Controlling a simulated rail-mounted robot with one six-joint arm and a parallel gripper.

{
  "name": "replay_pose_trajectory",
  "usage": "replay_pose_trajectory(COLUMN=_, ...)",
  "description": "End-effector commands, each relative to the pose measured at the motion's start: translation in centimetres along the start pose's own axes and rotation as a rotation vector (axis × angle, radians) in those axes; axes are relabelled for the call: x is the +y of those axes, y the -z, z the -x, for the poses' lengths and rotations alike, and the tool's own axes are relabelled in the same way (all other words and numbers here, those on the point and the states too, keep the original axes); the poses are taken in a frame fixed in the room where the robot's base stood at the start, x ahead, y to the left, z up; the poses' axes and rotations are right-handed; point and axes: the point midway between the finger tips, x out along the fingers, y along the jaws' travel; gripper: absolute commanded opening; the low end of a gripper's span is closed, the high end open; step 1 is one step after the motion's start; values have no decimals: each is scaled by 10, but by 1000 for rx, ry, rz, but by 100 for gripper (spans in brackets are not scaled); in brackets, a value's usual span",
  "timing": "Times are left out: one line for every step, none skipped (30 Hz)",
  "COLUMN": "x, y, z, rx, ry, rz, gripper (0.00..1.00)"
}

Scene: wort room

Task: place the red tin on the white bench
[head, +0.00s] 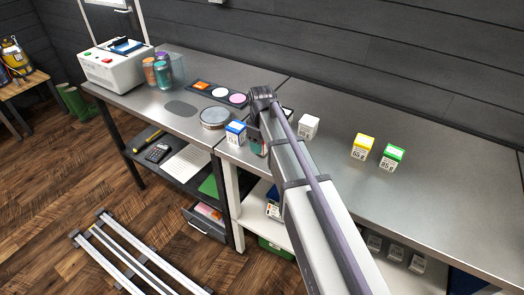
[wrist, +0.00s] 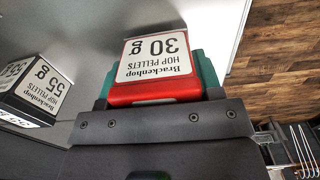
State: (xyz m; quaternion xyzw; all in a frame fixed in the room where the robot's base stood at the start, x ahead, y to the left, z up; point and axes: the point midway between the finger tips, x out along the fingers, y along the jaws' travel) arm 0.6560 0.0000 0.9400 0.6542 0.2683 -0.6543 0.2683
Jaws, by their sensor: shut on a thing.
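The red tin (wrist: 155,90), with a white label reading Brackenhop hop pellets 30 g, is between the green-padded fingers of my gripper (wrist: 158,82) in the wrist view. My gripper is shut on it. In the head view my gripper (head: 257,147) is low over the left front part of the white-legged bench (head: 340,195), which has a grey metal top. The tin is mostly hidden there by my gripper and arm. I cannot tell whether the tin touches the bench top.
A blue-topped box (head: 236,133) stands close left of my gripper; a white box (head: 308,126) stands to the right. Yellow-topped (head: 362,147) and green-topped (head: 391,157) boxes are farther right. A round pan (head: 214,118) is on the dark-legged bench. The right bench top is mostly clear.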

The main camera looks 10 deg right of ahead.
Motion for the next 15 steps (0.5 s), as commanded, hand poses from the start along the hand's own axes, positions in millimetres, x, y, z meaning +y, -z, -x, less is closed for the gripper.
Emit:
replay_pose_trajectory(x=0, y=0, z=-11, rx=0, ry=0, rz=0, gripper=33)
replay_pose_trajectory(x=0, y=0, z=-9, rx=0, ry=0, rz=0, gripper=33)
replay_pose_trajectory(x=0, y=0, z=-6, rx=0, ry=0, rz=0, gripper=33)
replay_pose_trajectory(x=0, y=0, z=-5, rx=0, ry=0, rz=0, gripper=33)
replay_pose_trajectory(x=0, y=0, z=-5, rx=0, ry=0, rz=0, gripper=33)
replay_pose_trajectory(x=0, y=0, z=-5, rx=0, ry=0, rz=0, gripper=33)
replay_pose_trajectory(x=0, y=0, z=-5, rx=0, ry=0, rz=0, gripper=33)
replay_pose_trajectory(x=0, y=0, z=-6, rx=0, ry=0, rz=0, gripper=33)
replay_pose_trajectory(x=0, y=0, z=-8, rx=0, ry=0, rz=0, gripper=33)
replay_pose_trajectory(x=0, y=0, z=-9, rx=0, ry=0, rz=0, gripper=33)
replay_pose_trajectory(x=0, y=0, z=-10, rx=0, ry=0, rz=0, gripper=33)
replay_pose_trajectory(x=0, y=0, z=-9, rx=0, ry=0, rz=0, gripper=62)
replay_pose_trajectory(x=0, y=0, z=-8, rx=0, ry=0, rz=0, gripper=65)
replay_pose_trajectory(x=0, y=0, z=-8, rx=0, ry=0, rz=0, gripper=68)
replay_pose_trajectory(x=0, y=0, z=-8, rx=0, ry=0, rz=0, gripper=72)
